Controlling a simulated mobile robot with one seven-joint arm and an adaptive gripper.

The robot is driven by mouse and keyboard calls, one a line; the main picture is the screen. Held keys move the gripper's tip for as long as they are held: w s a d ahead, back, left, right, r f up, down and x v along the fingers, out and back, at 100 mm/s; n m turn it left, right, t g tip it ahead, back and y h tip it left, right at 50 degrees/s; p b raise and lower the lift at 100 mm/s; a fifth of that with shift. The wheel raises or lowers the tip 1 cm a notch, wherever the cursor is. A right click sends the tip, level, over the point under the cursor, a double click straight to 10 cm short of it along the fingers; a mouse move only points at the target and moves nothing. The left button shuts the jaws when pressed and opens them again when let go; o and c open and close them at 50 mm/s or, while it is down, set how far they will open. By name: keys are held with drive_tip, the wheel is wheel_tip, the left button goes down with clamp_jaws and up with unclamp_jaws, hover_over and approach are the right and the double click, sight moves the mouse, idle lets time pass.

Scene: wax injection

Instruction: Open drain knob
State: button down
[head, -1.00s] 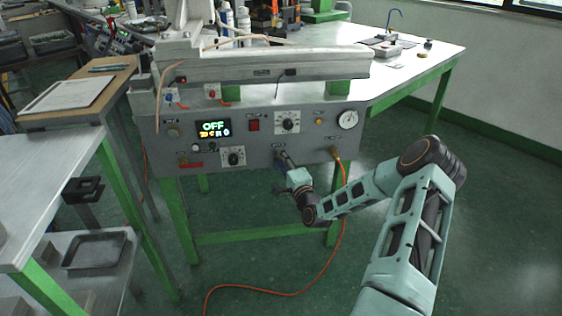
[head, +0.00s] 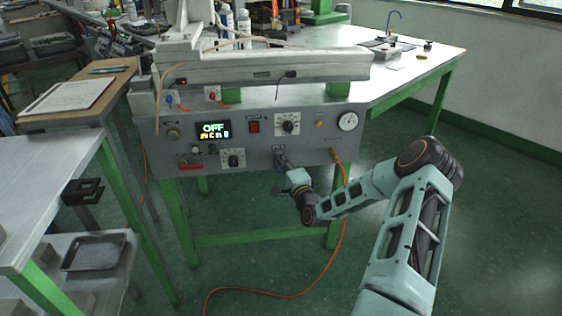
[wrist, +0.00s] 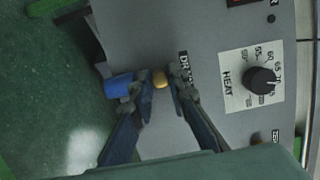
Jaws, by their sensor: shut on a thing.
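The drain knob shows in the wrist view as a blue handle (wrist: 118,86) beside a round brass part (wrist: 160,78), on the grey machine panel by a partly hidden label starting "DR". My gripper (wrist: 154,84) has its fingers on either side of the brass part, closed in on the knob; the left finger overlaps the blue handle. In the head view my gripper (head: 283,160) is at the lower middle of the panel's front and hides most of the knob.
An orange hose (head: 343,215) hangs to the right of my gripper. Green table legs stand below.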

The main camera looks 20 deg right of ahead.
drive_tip(key=shift+a+r+n+g+h+b, duration=0.1)
drive_tip(key=shift+n+g+h+b, duration=0.4)
drive_tip(key=shift+n+b, duration=1.35)
drive_tip(key=shift+a+f+n+g+h+b, duration=0.1)
drive_tip(key=shift+n+g+h+b, duration=0.4)
drive_tip(key=shift+n, duration=2.65)
drive_tip(key=shift+a+r+n+g+h+b, duration=0.1)
drive_tip(key=shift+n+g+h+b, duration=0.7)
drive_tip(key=shift+n, duration=1.7)
drive_tip(key=shift+d+y+b, duration=0.1)
drive_tip(key=shift+y+b, duration=0.2)
drive_tip(key=shift+b, duration=0.05)
drive_tip(key=c, duration=1.8)
unclamp_jaws()
drive_tip(key=shift+c, duration=0.2)
drive_tip(key=shift+s+r, duration=0.1)
drive_tip(key=v, duration=1.1)
drive_tip(key=shift+s, duration=0.45)
